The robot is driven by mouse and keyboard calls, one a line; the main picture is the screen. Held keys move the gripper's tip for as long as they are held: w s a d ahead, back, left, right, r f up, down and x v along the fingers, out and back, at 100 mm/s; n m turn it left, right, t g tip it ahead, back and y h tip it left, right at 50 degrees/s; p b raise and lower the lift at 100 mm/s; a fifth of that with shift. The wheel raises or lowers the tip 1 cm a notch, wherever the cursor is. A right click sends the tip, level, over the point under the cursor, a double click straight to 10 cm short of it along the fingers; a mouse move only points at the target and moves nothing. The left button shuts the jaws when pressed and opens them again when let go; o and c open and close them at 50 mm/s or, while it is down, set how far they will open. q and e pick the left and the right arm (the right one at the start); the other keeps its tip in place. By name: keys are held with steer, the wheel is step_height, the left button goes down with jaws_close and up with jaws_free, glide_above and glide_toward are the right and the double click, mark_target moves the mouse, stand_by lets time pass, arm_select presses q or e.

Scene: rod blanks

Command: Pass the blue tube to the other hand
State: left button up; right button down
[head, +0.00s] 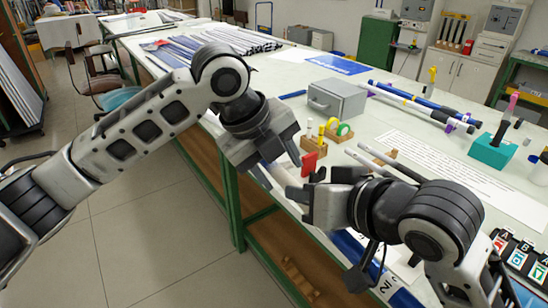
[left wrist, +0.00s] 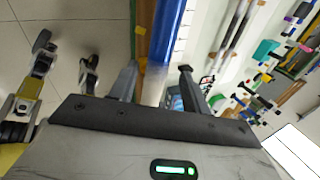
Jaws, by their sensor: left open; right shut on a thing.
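A thick blue tube (head: 362,252) shows at the front edge of the table in the head view, partly hidden by my right arm. A blue tube (left wrist: 168,30) also shows in the left wrist view, running alongside the table edge. My right gripper (head: 312,182) is low over the front of the table and is shut. The tube runs towards it, but the place of the hold is hidden. My left gripper (head: 282,158) is open, pointing down just to the left of the right one. Its two fingers (left wrist: 157,83) stand apart in the left wrist view.
A grey box (head: 337,100) stands behind the grippers. A red block (head: 308,163) and coloured tape rolls (head: 338,130) are close to the fingers. More blue tubes (head: 415,100) lie further back. A teal block (head: 492,152) stands at the right.

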arm_select(q)
jaws_close()
arm_select(e)
steer(key=c, duration=1.2)
jaws_free()
steer(key=shift+o, duration=0.3)
